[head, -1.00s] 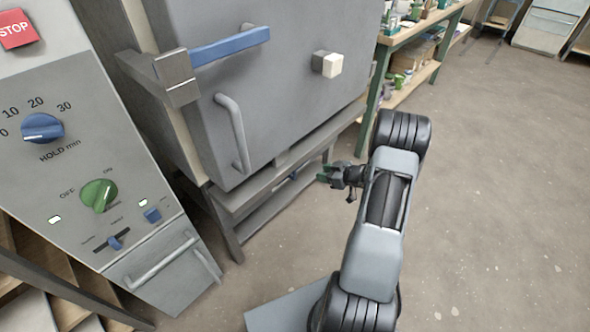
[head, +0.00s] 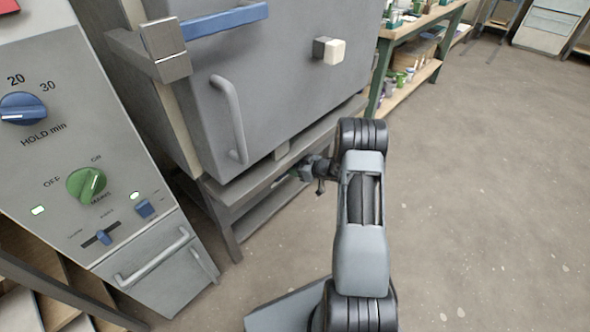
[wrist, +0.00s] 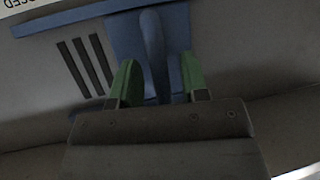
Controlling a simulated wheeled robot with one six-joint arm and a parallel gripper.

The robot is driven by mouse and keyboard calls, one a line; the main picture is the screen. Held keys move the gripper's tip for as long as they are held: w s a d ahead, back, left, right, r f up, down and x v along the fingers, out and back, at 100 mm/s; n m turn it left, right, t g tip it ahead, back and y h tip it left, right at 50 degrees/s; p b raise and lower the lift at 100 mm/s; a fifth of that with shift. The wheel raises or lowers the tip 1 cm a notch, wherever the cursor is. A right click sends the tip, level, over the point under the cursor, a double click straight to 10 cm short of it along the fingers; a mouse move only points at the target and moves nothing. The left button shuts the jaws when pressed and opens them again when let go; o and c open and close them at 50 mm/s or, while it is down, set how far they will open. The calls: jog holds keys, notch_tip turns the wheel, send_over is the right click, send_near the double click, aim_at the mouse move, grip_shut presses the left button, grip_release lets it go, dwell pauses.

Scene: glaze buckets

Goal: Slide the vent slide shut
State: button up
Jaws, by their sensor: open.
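The vent slide (wrist: 174,47) shows in the wrist view as a blue plate with an upright rounded blue handle (wrist: 152,40). Dark vent slots (wrist: 86,66) lie uncovered to the left of the plate. A blue rail (wrist: 75,17) runs along the top. My gripper (wrist: 160,82) is open, with one green finger on each side of the handle's line; I cannot tell whether either finger touches it. In the head view my gripper (head: 308,170) is low beside the kiln's lower front edge. The vent slide cannot be made out there.
The grey kiln (head: 275,85) with its door handle (head: 229,115) stands above and left of my gripper. A control panel (head: 85,165) is at the left. A white label (wrist: 18,4) with partly cut-off upside-down lettering is at the wrist view's top left. Open floor (head: 480,200) lies right.

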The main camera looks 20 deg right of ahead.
jog(key=shift+w+a+f, duration=0.1)
jog(key=shift+w+a, duration=0.05)
jog(key=shift+w, duration=0.1)
grip_shut()
dwell(0.3)
